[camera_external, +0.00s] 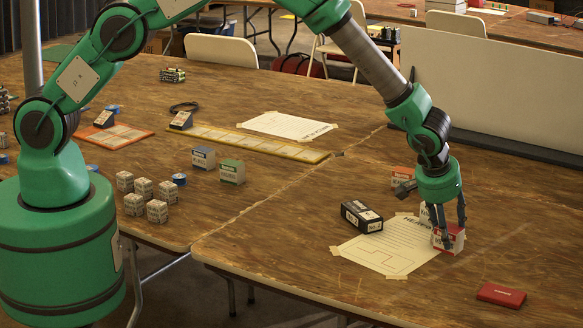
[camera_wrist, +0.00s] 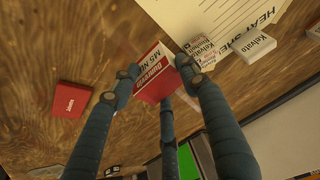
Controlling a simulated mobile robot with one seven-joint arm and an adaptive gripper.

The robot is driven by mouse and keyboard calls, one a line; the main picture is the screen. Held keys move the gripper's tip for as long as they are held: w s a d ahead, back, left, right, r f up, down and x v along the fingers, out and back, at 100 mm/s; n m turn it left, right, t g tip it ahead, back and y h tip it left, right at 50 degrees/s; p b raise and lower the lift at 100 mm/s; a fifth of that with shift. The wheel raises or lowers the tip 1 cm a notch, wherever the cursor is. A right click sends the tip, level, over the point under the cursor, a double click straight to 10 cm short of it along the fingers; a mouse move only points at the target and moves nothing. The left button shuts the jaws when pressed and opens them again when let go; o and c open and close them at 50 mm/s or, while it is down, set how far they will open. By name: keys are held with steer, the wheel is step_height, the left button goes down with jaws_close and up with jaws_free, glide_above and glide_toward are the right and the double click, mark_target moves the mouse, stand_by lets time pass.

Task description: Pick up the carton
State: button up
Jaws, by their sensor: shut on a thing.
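A small red and white carton (camera_external: 450,240) is between the fingers of my gripper (camera_external: 449,228), at the right edge of a taped paper sheet. My gripper points down and is shut on this carton. In the wrist view the carton (camera_wrist: 154,84) shows its red face and white printed side between the fingertips (camera_wrist: 160,76). The fingers hide part of it. I cannot tell whether its underside touches the table.
The taped sheet (camera_external: 385,256) lies left of the carton, with a black box (camera_external: 361,216) at its far edge. A flat red case (camera_external: 501,295) lies near the front right. Blue-white (camera_external: 203,158) and green-white (camera_external: 232,172) cartons stand left. A pale panel (camera_external: 490,85) stands behind.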

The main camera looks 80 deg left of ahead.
steer(key=s+a, duration=0.1)
steer(key=s, duration=0.9)
steer(key=shift+s+a+r, duration=0.2)
steer(key=shift+a+r, duration=0.05)
steer(key=shift+r, duration=0.2)
steer(key=shift+r, duration=0.15)
stand_by(0.6)
